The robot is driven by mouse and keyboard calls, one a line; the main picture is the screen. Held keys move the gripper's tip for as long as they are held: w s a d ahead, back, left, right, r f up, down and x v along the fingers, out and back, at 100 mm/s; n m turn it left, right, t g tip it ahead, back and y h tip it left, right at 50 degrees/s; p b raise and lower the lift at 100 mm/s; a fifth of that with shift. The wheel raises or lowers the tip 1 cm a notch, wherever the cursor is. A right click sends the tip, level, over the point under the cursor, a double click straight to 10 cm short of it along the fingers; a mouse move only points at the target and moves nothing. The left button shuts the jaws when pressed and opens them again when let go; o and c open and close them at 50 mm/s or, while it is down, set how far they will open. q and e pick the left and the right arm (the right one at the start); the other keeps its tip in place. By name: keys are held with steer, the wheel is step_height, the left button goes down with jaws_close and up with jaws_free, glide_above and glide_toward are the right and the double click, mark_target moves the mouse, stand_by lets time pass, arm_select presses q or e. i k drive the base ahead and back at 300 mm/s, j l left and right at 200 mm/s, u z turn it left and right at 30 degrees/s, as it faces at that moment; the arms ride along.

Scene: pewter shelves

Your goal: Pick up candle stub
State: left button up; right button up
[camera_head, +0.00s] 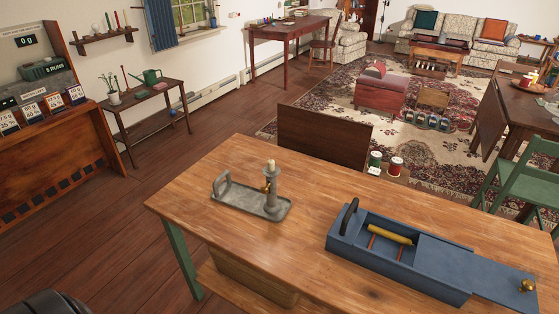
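A short cream candle stub (271,165) stands upright in the top of a grey metal candle holder (271,190). Only its upper end shows above the socket. The holder rises from a grey tray (235,197) with a loop handle at its left end, and a small brass knob is on the holder's side. The tray rests on the left part of the wooden table (300,250). Neither of my grippers is in view.
A blue box (400,262) with its lid slid open to the right holds a yellow stick (389,233) and red rods. Green (375,160) and red (395,166) spools stand behind the table. A dark panel (322,138) rises at the table's far edge. The tabletop between tray and box is clear.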

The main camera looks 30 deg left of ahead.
mark_target(271, 163)
steer(key=i+j+u, duration=0.15)
steer(key=i+u, duration=0.6)
steer(key=i+j, duration=0.05)
steer(key=i, duration=0.05)
